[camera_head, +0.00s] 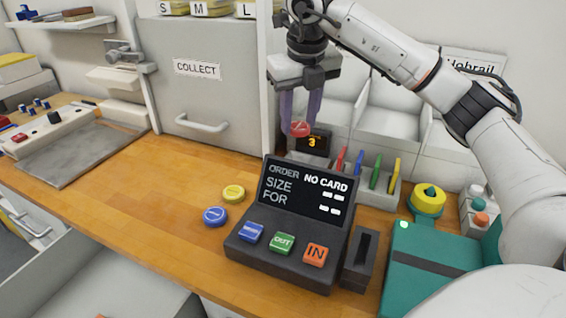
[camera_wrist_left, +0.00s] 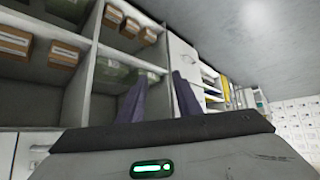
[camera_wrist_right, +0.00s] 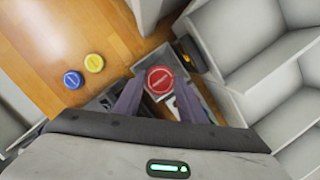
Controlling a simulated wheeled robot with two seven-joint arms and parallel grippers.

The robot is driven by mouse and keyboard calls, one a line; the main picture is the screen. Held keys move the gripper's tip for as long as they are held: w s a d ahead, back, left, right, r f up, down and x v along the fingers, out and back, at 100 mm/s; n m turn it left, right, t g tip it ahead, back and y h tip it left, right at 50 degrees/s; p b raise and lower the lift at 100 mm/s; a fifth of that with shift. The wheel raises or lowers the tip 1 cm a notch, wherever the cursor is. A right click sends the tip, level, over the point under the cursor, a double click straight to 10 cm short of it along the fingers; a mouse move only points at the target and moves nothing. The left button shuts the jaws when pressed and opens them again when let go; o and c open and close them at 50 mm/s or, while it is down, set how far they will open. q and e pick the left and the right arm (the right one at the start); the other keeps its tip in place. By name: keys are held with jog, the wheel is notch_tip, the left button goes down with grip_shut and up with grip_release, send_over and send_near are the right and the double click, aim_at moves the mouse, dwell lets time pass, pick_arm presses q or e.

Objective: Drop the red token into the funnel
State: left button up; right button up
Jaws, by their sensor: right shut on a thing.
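A red token (camera_head: 299,129) is held between the fingertips of my right gripper (camera_head: 299,122), above the counter behind the order console. The red token also shows in the right wrist view (camera_wrist_right: 160,80), between the two purple fingers. A small dark counter box (camera_head: 313,142) showing an orange 3 stands just behind and to the right of the token. I cannot make out a funnel clearly; the token and gripper cover part of that area. My left gripper (camera_wrist_left: 158,100) shows only in its own wrist view, with fingers apart and nothing between them.
The order console (camera_head: 290,215) reads NO CARD. A yellow token (camera_head: 233,193) and a blue token (camera_head: 215,216) lie left of it. A pen holder (camera_head: 378,189) stands behind it, and a teal box (camera_head: 430,265) is at right. The wooden counter (camera_head: 140,205) is clear at left.

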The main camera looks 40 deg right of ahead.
send_near(303, 161)
jog(key=s+a+f, duration=0.1)
jog(key=s+a, duration=0.1)
jog(key=shift+m, duration=0.3)
jog(key=x, duration=0.4)
jog(key=shift+s+a+f+p, duration=0.3)
jog(key=shift+a+f+p, duration=0.05)
jog(key=shift+a+f, duration=0.05)
jog(key=shift+f+b, duration=0.55)
jog(key=shift+f, duration=0.1)
jog(key=o, duration=1.1)
jog(key=shift+o, duration=0.2)
jog(key=shift+r, duration=0.1)
jog(key=v, duration=1.3)
jog(key=shift+w, duration=0.2)
